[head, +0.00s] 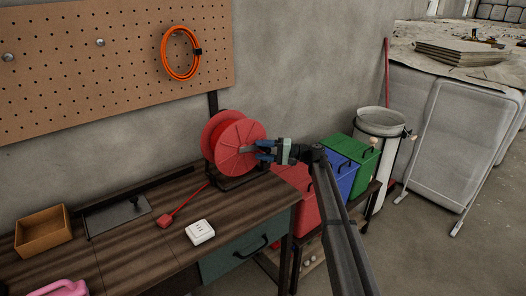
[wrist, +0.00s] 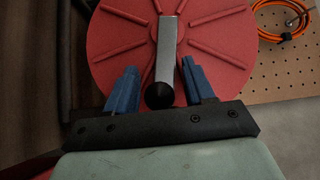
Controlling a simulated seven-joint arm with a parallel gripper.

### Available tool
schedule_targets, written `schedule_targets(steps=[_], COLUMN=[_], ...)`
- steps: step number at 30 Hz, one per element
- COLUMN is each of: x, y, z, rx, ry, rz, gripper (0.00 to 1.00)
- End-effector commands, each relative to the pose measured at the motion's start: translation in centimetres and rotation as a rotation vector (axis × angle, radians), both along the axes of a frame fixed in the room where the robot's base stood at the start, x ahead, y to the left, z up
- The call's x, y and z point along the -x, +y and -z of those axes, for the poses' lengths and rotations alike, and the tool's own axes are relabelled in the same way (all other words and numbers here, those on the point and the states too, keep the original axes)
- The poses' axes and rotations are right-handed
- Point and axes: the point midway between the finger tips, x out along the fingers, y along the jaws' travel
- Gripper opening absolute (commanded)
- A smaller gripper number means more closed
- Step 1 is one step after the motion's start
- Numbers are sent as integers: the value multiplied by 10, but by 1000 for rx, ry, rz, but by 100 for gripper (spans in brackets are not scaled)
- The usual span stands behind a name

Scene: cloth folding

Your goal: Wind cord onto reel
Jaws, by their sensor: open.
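The red reel (head: 222,135) stands on its dark base at the back right of the wooden workbench. A red cord (head: 190,199) runs from the reel down onto the bench and ends in a red plug (head: 163,220). My gripper (head: 262,150) is open at the reel's face, with blue fingers. In the wrist view the reel (wrist: 110,45) fills the top. Its grey crank arm (wrist: 166,50), with a dark round knob (wrist: 159,95), lies between my open fingers (wrist: 160,88). I cannot tell whether the fingers touch it.
A white socket block (head: 200,232), a brown open box (head: 43,231) and a pink object (head: 62,288) are on the bench. An orange coiled cord (head: 180,53) hangs on the pegboard (head: 100,45). Red, blue (head: 343,177) and green (head: 352,152) bins stand right of the bench.

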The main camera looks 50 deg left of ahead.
Motion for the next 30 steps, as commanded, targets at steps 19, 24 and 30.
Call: schedule_targets(steps=[19,24,30], x=[0,0,0], y=[0,0,0], z=[0,0,-2], rx=[0,0,0], ry=[0,0,0], rz=[0,0,0], gripper=[4,0,0])
